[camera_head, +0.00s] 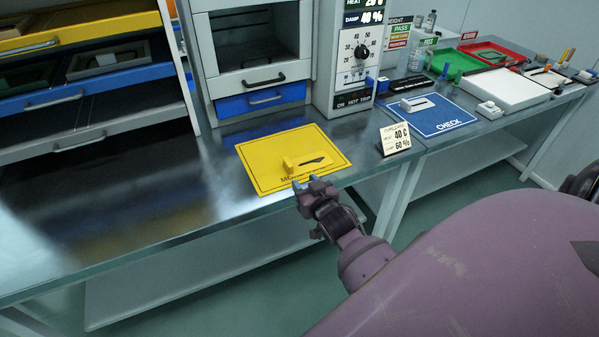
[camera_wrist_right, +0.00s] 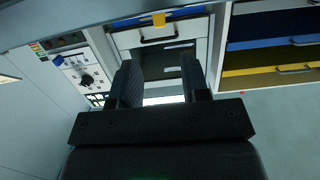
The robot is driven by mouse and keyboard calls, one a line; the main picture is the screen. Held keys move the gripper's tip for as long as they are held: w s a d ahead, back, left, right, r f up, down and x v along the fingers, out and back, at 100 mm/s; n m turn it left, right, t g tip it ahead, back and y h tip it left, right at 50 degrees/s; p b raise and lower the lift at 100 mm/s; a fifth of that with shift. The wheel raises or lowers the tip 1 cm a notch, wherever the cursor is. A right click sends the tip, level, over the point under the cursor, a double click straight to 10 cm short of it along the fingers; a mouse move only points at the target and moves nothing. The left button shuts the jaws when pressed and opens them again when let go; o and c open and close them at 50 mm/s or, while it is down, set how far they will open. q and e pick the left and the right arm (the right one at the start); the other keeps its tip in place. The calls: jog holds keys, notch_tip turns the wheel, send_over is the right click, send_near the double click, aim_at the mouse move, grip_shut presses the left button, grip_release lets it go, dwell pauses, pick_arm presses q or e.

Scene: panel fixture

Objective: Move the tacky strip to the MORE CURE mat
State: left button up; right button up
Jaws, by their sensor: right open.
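A small yellow piece with a dark strip-like mark (camera_head: 308,163) lies on the front part of the yellow mat (camera_head: 262,155). The mat's printed label starts with "MO"; the rest is covered. My right gripper (camera_head: 307,182) is at the front edge of this mat, just in front of the yellow piece. Its fingers stand apart, and the right wrist view (camera_wrist_right: 162,82) shows nothing held between them. I cannot tell whether a fingertip touches the piece. A pale strip-like piece (camera_head: 417,104) lies on the blue CHECK mat (camera_head: 447,122). My left gripper is out of view.
A small sign reading 40 C and 60 % (camera_head: 395,138) stands between the mats. The cabinet with a blue drawer (camera_head: 262,99) and a dial panel (camera_head: 358,70) stands behind. Drawer shelves (camera_head: 80,75) are at left. Green and red trays sit at back right. The bench's left part is clear.

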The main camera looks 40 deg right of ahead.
jog(key=s+a+f+n+g+y, duration=0.1)
jog(key=s+a+f, duration=0.2)
jog(key=s, duration=0.4)
jog(key=s+a+f+n+g+y, duration=0.1)
jog(key=s+a+f+g, duration=0.1)
jog(key=s, duration=0.5)
jog(key=s+a+f+n+g+y, duration=0.1)
jog(key=s+a+f, duration=0.4)
jog(key=s, duration=0.2)
jog(key=shift+s+a+n+g, duration=0.15)
jog(key=shift+a+n+g, duration=0.15)
jog(key=shift+a, duration=0.05)
